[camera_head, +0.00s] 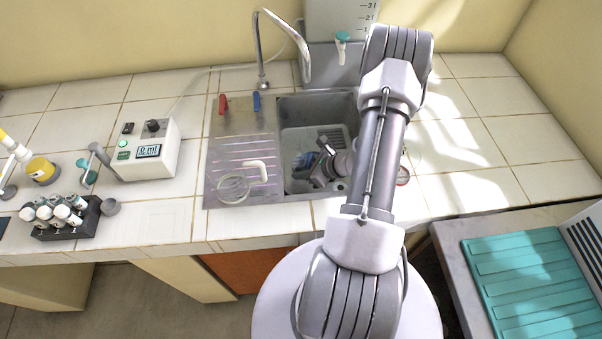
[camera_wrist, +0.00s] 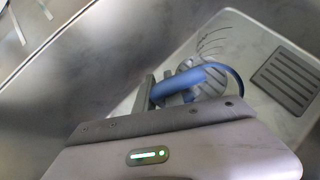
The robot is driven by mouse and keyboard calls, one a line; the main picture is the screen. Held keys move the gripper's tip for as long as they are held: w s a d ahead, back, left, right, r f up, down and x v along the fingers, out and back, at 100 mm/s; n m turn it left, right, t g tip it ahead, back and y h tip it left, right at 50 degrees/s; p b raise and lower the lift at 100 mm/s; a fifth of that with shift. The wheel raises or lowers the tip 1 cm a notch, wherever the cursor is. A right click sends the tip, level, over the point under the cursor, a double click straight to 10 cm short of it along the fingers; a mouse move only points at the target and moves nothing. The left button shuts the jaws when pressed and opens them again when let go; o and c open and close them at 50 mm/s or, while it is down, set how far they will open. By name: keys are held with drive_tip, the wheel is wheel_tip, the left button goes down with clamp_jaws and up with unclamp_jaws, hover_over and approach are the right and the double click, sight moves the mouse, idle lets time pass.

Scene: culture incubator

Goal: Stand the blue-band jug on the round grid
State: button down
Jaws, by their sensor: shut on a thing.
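My gripper (camera_wrist: 172,92) is down inside the sink basin, with its fingers shut on the blue part of the blue-band jug (camera_wrist: 212,76). The jug's blue band shows as an arc right of the fingers; its clear body is hard to make out. A round slotted grid (camera_wrist: 186,66) shows on the basin floor behind the jug. I cannot tell whether the jug touches it.
A square dark grid (camera_wrist: 288,78) lies on the basin floor, right of the round one. The steel sink (camera_head: 215,150) has steep basin walls close to my gripper. A clear vessel (camera_head: 233,188) with a cream handle stands on the drainboard. A tap (camera_head: 262,50) rises behind.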

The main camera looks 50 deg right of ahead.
drive_tip(key=shift+r, duration=0.1)
drive_tip(key=shift+f, duration=0.2)
drive_tip(key=c, duration=1.4)
unclamp_jaws()
drive_tip(key=shift+r, duration=0.1)
drive_tip(key=shift+c, duration=0.2)
